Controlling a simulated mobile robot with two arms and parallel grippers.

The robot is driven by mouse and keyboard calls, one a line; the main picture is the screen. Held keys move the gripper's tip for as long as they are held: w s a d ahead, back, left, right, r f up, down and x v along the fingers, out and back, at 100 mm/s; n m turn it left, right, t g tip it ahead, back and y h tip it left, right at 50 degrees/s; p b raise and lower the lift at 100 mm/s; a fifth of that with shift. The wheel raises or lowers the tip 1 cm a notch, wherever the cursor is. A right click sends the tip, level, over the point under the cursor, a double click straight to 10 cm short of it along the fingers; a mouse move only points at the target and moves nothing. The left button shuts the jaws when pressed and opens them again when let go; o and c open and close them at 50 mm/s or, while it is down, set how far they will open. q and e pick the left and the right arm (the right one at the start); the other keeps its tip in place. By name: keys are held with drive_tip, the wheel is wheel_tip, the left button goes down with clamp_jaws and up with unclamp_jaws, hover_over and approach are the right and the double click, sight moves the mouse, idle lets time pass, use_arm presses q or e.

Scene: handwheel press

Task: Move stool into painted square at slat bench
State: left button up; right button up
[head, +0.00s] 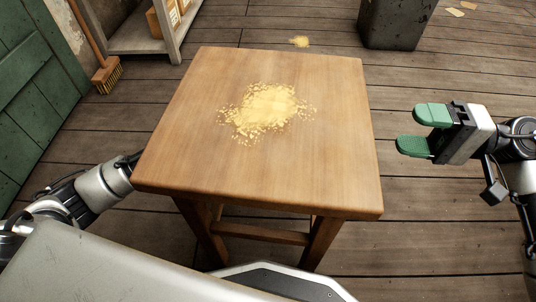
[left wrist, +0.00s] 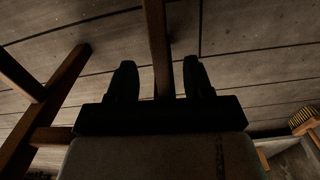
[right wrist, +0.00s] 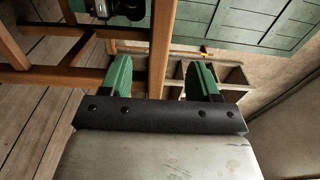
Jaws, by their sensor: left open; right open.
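The wooden stool (head: 320,150) stands upright in front of me, with pale shavings (head: 268,110) on its square seat. My right gripper (head: 420,130) is open, with green fingers, to the right of the seat and apart from it. In the right wrist view a stool leg (right wrist: 163,40) lies in line with the gap between its fingers. My left arm reaches in at the stool's left side; its gripper is hidden by the seat in the head view. In the left wrist view the left gripper (left wrist: 160,85) is open, with a stool leg (left wrist: 157,40) between its dark fingers. No painted square or slat bench is recognisable.
A broom (head: 107,75) leans at the upper left near a shelf (head: 140,42) with boxes. A green door (head: 35,85) is at the left. A dark bin (head: 395,25) stands behind the stool. The plank floor to the right is mostly clear.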

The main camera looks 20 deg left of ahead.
sight(371, 123)
use_arm(q)
wheel_tip(371, 123, down, 7)
drive_tip(key=shift+f, duration=0.2)
use_arm(e)
drive_tip(key=a, duration=0.3)
drive_tip(key=s+a, duration=0.1)
drive_tip(key=a, duration=0.6)
drive_tip(key=shift+s+a, duration=0.2)
drive_tip(key=shift+s, duration=0.05)
use_arm(q)
drive_tip(key=c, duration=0.9)
use_arm(e)
drive_tip(key=c, duration=1)
use_arm(q)
clamp_jaws()
use_arm(e)
clamp_jaws()
use_arm(q)
drive_tip(key=shift+r, duration=0.3)
use_arm(e)
drive_tip(key=shift+r, duration=0.25)
